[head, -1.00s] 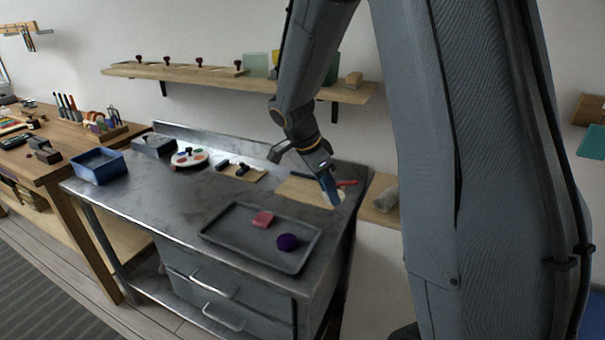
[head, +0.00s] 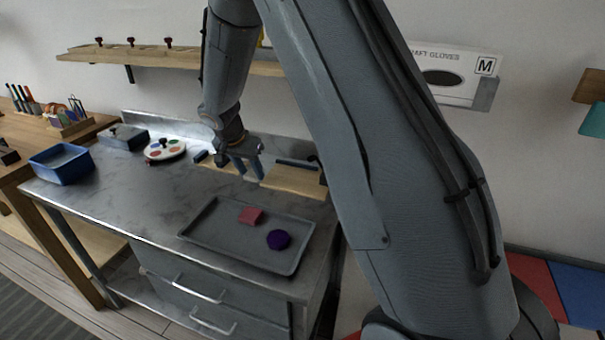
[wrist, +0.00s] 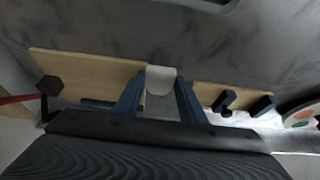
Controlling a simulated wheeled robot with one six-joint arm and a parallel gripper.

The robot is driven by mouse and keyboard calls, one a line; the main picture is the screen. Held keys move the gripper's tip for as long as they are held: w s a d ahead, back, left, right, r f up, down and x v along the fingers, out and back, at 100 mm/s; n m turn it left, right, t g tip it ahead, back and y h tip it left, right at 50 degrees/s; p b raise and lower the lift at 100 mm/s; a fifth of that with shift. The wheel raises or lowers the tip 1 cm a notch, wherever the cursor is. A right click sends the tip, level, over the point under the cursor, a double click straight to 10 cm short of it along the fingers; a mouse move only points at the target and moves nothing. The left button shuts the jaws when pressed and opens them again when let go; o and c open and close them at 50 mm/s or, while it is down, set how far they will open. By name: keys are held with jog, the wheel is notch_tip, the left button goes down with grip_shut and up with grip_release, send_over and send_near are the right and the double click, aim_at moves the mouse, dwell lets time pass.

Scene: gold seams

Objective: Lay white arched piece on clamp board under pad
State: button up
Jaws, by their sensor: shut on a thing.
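My gripper (head: 250,172) has blue fingers and points down over the back of the metal bench. In the wrist view my gripper (wrist: 163,80) is shut on the white arched piece (wrist: 161,82), which shows pale with a rounded edge between the fingertips. In the head view I cannot make the piece out. A wooden clamp board (head: 292,181) with a dark bar lies just right of the gripper; it also shows at left in the wrist view (wrist: 85,66), with a black knob (wrist: 48,85). The piece appears in the gap beside this board's end; its height is unclear. The pad is not clearly seen.
A second wooden board (wrist: 230,92) with dark blocks lies on the other side of the gripper. A grey tray (head: 205,243) in front holds a pink block (head: 251,215) and a purple lump (head: 279,239). A round palette (head: 165,150) and blue bin (head: 61,165) stand left.

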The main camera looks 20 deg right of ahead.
jog(key=p, duration=0.5)
send_near(303, 179)
jog(key=x, duration=0.5)
jog(key=shift+w+r, duration=0.15)
jog(key=shift+w, duration=0.15)
jog(key=shift+s+d+p, duration=0.2)
jog(key=shift+d+p, duration=0.1)
jog(key=shift+d, duration=0.05)
jog(key=shift+w+a+f, duration=0.15)
jog(key=shift+f, duration=0.25)
jog(key=shift+f, duration=0.2)
jog(key=o, duration=1.2)
jog(key=shift+r, duration=0.1)
